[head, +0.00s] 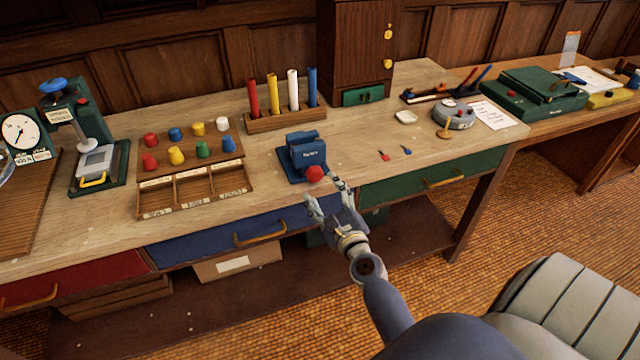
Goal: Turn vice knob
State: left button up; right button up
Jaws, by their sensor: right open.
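A small blue vice (303,155) stands on the wooden workbench near its front edge. Its red knob (314,174) faces the front of the bench. My right gripper (325,191) is open, just in front of and below the knob in the picture. One finger is to the left of the knob and the other to its right. I cannot tell whether either finger touches the knob. The gripper looks empty. My left gripper is not in view.
A sorting tray (192,188) with several coloured pegs is left of the vice. A rack (285,118) of coloured rods stands behind it. A round grey device (454,116) and small red and blue pieces lie to the right. Blue and green drawers (430,178) are below.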

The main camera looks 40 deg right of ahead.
jog(key=shift+v, duration=1.2)
jog(key=s+a+f+n+g+y, duration=0.1)
jog(key=s+a+f+n+g, duration=0.4)
jog(key=f, duration=0.6)
jog(key=s+a+f+n+y, duration=0.25)
jog(key=f+n, duration=0.35)
jog(key=f, duration=0.5)
jog(key=s+a+f+n+g+y, duration=0.1)
jog(key=s+a+f+n+g, duration=0.35)
jog(key=f, duration=0.65)
jog(key=s+f+n+g, duration=0.2)
jog(key=s+f+n, duration=0.4)
jog(key=s, duration=0.4)
jog(key=s+f+n+g, duration=0.2)
jog(key=s+f+n, duration=0.4)
jog(key=s, duration=0.5)
jog(key=s+f+n+g, duration=0.3)
jog(key=s+f+n, duration=0.2)
jog(key=s, duration=0.6)
jog(key=shift+f+n, duration=0.4)
jog(key=shift+n, duration=0.15)
jog(key=shift+a+h, duration=0.1)
jog(key=shift+h, duration=0.15)
